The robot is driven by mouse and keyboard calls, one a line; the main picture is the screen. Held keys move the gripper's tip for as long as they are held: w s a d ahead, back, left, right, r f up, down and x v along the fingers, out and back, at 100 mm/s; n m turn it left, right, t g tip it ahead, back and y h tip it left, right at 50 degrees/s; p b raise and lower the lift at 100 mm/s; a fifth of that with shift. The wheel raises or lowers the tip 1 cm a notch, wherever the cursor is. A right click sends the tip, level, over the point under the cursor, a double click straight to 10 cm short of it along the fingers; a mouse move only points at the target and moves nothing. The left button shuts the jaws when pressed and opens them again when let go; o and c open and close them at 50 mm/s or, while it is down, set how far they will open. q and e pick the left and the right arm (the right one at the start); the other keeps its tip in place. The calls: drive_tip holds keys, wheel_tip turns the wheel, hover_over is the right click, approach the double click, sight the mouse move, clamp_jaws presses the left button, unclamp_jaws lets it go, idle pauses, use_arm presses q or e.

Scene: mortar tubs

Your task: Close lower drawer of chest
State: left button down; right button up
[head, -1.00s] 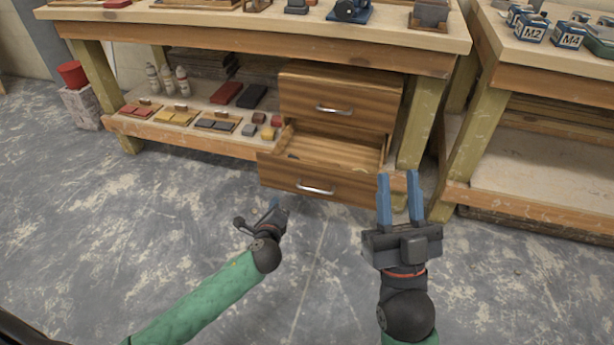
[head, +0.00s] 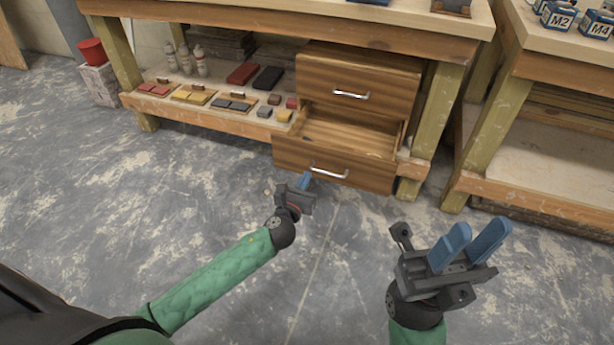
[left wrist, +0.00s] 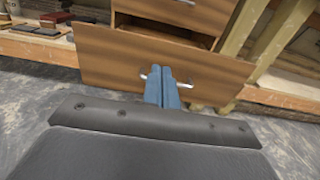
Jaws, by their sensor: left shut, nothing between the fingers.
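The wooden chest (head: 355,75) stands under the workbench with its upper drawer shut. Its lower drawer (head: 355,174) is pulled out, and its open inside shows. The drawer's silver handle (head: 328,172) is on its front. My left gripper (head: 304,181) is shut and empty, just in front of the drawer front near the handle. In the left wrist view, the blue fingers (left wrist: 162,86) are together and overlap the middle of the handle; I cannot tell whether they touch it. My right gripper (head: 475,245) is open and empty, over the floor to the right.
The workbench leg (head: 437,125) stands right of the chest. The lower shelf (head: 210,120) holds bottles, colored blocks and trays. A second bench (head: 540,190) is at the right. A red bucket (head: 91,51) is at the far left. The floor in front is clear.

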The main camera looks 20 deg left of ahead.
sight(321, 147)
use_arm(q)
drive_tip(key=w+b, duration=0.3)
drive_tip(key=w, duration=0.9)
drive_tip(key=shift+d, duration=0.15)
drive_tip(key=shift+w, duration=0.15)
drive_tip(key=shift+w, duration=0.3)
drive_tip(key=w+p, duration=0.1)
drive_tip(key=w, duration=1.8)
drive_tip(key=shift+d+p, duration=0.35)
drive_tip(key=shift+s, duration=0.1)
